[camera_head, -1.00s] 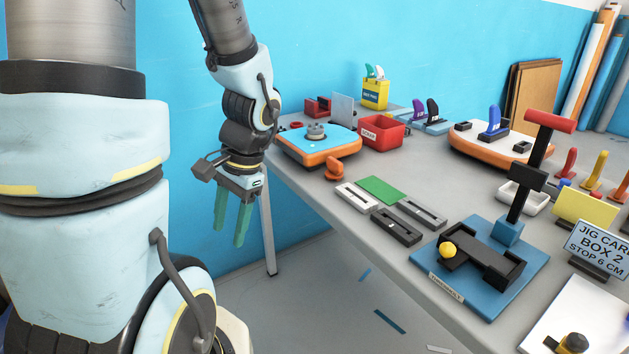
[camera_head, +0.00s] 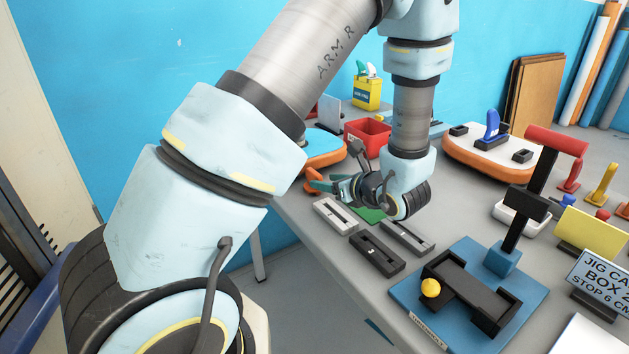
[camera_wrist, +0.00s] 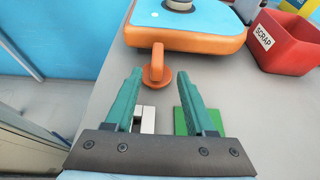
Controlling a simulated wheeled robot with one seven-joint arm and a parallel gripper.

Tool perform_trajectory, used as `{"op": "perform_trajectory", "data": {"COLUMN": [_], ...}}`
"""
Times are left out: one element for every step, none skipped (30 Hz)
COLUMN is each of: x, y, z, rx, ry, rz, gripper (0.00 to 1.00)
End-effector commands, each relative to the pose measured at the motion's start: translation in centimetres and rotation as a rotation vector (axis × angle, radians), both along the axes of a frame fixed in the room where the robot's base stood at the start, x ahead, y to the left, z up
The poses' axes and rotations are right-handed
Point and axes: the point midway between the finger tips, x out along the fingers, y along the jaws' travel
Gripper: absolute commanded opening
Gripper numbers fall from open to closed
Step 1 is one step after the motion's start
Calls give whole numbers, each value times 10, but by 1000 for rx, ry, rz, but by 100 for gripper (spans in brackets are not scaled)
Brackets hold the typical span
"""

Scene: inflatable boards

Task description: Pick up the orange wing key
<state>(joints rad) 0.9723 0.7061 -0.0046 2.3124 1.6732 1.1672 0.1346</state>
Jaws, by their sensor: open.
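The orange wing key (camera_wrist: 157,62) stands on the grey table, right by the near edge of a blue-topped board with an orange rim (camera_wrist: 190,40). It has an upright wing on a round base. In the head view the key (camera_head: 321,182) is partly hidden by my arm and fingers. My gripper (camera_wrist: 159,73) is open, with teal fingers pointing at the key. In the wrist view the key appears in the gap between the fingertips; I cannot tell whether it is beyond them or between them. Nothing is held.
A red SCRAP bin (camera_wrist: 287,42) stands right of the board. A green mat (camera_wrist: 190,120) and grey slotted blocks (camera_head: 377,254) lie on the near side. A blue jig base (camera_head: 450,262) with a black post stands nearer. The table's left edge is close to the key.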

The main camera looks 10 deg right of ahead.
Motion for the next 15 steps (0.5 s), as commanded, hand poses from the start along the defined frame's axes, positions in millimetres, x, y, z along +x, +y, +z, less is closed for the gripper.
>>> {"op": "perform_trajectory", "data": {"x": [4, 5, 6, 8, 10, 14, 18, 22, 27, 31, 34, 39, 42, 45, 47], "y": [2, 3, 4, 5, 6, 9, 11, 14, 17, 20, 22, 23, 24, 25, 26], "z": [-1, -2, -2, -3, -3, -3, -3, -4, -5, -5, -7, -11, -12, -13, -15], "rx": [0, 0, -1, -1, -1, -1, -1, 0, 1, 0, 0, -1, -1, -1, -1], "ry": [1, 1, 2, 2, 2, 2, 2, 2, 3, 2, 3, 3, 2, 2, 2], "rz": [1, 1, 2, 2, 2, 3, 5, 5, 6, 5, 5, 4, 4, 4, 2], "gripper": [55, 55, 55, 55, 55, 55, 55, 55, 55, 55, 55, 55, 55, 55, 55]}}
